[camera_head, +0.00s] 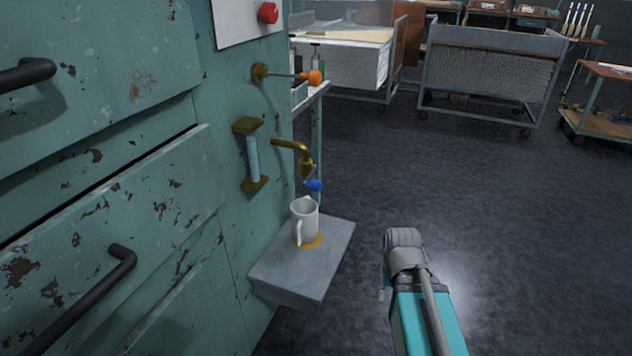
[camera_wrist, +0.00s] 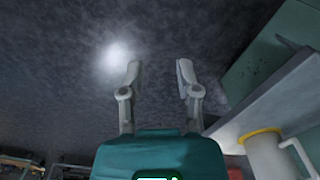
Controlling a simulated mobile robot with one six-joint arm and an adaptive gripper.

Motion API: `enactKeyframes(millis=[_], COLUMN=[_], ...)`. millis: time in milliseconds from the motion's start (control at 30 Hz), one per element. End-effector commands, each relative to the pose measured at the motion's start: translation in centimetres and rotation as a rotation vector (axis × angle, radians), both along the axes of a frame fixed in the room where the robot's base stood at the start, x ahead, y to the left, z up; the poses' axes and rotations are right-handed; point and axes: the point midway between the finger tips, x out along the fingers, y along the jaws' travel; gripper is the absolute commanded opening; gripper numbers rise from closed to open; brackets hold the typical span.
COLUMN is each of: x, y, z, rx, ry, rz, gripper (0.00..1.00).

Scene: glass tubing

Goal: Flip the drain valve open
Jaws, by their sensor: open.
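A brass spout (camera_head: 292,147) comes out of the teal cabinet wall, with a small blue handle (camera_head: 313,185) at its lower end, above a mug. I take this to be the drain valve; its exact handle angle is too small to tell. A sight glass tube (camera_head: 253,158) between two brass fittings is to its left. Higher up, a lever with an orange knob (camera_head: 315,77) sticks out from a brass fitting. My gripper (camera_wrist: 157,72) is open and empty in the wrist view, with floor behind its fingers. It is apart from the valve, off to the right.
A white mug (camera_head: 305,221) stands on a yellow ring on a grey shelf (camera_head: 325,262); the mug also shows in the wrist view (camera_wrist: 266,158). Black drawer handles (camera_head: 95,300) jut out at left. Carts (camera_head: 490,65) stand far back. The floor right of the shelf is clear.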

Motion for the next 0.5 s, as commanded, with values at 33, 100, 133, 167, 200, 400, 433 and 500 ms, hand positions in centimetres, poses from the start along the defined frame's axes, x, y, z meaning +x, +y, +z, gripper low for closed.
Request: enactKeyframes(millis=[33,100,133,167,200,400,433,500], x=[0.0,0.0,0.0,0.0,0.0,0.0,0.0,0.0], y=[0.0,0.0,0.0,0.0,0.0,0.0,0.0,0.0], z=[0.0,0.2,0.3,0.5,0.7,3.2,3.6,4.6], rx=[0.000,0.000,0.000,0.000,0.000,0.000,0.000,0.000], ry=[0.000,0.000,0.000,0.000,0.000,0.000,0.000,0.000], rz=[0.000,0.000,0.000,0.000,0.000,0.000,0.000,0.000], gripper=[0.34,0.21,0.15,0.09,0.02,0.00,0.00,0.00])
